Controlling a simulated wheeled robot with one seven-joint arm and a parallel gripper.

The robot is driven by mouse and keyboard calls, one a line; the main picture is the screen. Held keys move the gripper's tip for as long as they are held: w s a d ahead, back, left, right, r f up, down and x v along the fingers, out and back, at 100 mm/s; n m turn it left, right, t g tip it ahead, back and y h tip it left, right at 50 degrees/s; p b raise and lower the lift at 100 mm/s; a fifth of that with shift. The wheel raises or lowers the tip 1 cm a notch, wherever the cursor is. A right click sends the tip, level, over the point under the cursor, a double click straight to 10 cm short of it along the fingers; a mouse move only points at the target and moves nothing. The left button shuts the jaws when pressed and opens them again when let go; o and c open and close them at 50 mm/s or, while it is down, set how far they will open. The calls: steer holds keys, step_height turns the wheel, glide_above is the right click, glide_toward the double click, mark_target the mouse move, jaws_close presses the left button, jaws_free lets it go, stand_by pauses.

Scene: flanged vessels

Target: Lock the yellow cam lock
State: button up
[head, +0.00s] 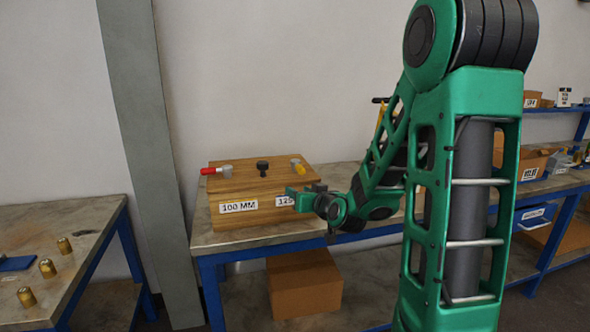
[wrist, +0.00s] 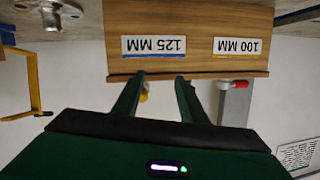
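The yellow cam lock (head: 297,165) sits on top of a wooden box (head: 250,188), near its right end. My gripper (head: 303,194) is in front of the box's front face, near the 125 MM label and below the cam lock. In the wrist view, which is upside down, my gripper (wrist: 158,80) has its two fingers apart with nothing between the tips. A bit of the yellow cam lock (wrist: 143,97) shows beyond the box edge, beside the left finger and partly hidden by it. Its exact lever angle is hard to tell.
A red-handled lever (head: 215,171) and a black knob (head: 262,168) also stand on the box top. A yellow bracket (wrist: 32,85) stands off to one side. A left bench (head: 85,235) carries several brass pieces. A cardboard box (head: 304,284) sits below the blue-framed bench.

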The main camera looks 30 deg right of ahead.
mark_target(296, 166)
steer(key=d+r, duration=0.1)
steer(key=w+d+r+m+t+h, duration=0.1)
steer(key=d+r+m+t+h, duration=0.1)
steer(key=shift+w+r, duration=0.1)
steer(key=shift+w, duration=0.15)
steer(key=x, duration=1)
steer(key=shift+w+d+r, duration=0.15)
steer(key=shift+w+d, duration=0.05)
jaws_close()
